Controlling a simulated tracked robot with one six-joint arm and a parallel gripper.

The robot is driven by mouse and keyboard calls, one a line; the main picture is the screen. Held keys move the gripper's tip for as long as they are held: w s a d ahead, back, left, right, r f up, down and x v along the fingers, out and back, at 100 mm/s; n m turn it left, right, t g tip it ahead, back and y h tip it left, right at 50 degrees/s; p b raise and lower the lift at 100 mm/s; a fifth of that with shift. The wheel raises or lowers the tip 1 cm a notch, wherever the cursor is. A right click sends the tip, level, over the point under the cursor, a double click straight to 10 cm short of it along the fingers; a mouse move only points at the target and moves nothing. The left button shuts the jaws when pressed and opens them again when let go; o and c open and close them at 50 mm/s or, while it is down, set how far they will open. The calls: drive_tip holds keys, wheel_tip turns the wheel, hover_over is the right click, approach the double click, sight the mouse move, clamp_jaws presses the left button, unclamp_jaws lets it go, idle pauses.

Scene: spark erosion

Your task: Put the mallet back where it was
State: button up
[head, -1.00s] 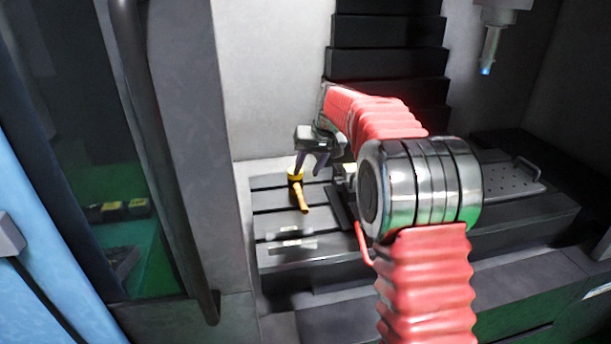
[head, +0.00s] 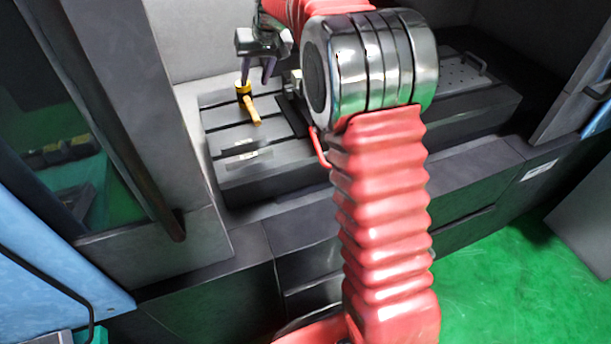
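The mallet (head: 252,108) lies on the dark slotted machine table (head: 225,118), near its left end. It has a yellow head with a dark top, and its orange handle points toward the front right. My gripper (head: 257,80) points down just above the mallet's head. Its two dark fingers are spread with a gap between them. The left finger overlaps the mallet's head in the picture; I cannot tell whether it touches. Nothing shows clearly between the fingers.
Small metal bars (head: 247,157) lie on the table in front of the mallet. A perforated plate with a handle (head: 462,72) sits at the table's right. The machine's door frame (head: 125,110) stands at the left. Green floor (head: 500,285) is open at the lower right.

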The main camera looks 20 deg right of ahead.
drive_tip(key=s+a+r+h, duration=0.1)
drive_tip(key=s+r, duration=0.3)
drive_tip(key=s, duration=0.7)
drive_tip(key=s+a+r, duration=0.1)
drive_tip(key=s+r, duration=0.2)
drive_tip(key=s, duration=0.8)
drive_tip(key=s+f, duration=0.3)
drive_tip(key=s, duration=0.7)
drive_tip(key=s+f+t+h, duration=0.1)
drive_tip(key=s+f, duration=0.3)
drive_tip(key=s, duration=0.7)
drive_tip(key=shift+d, duration=0.2)
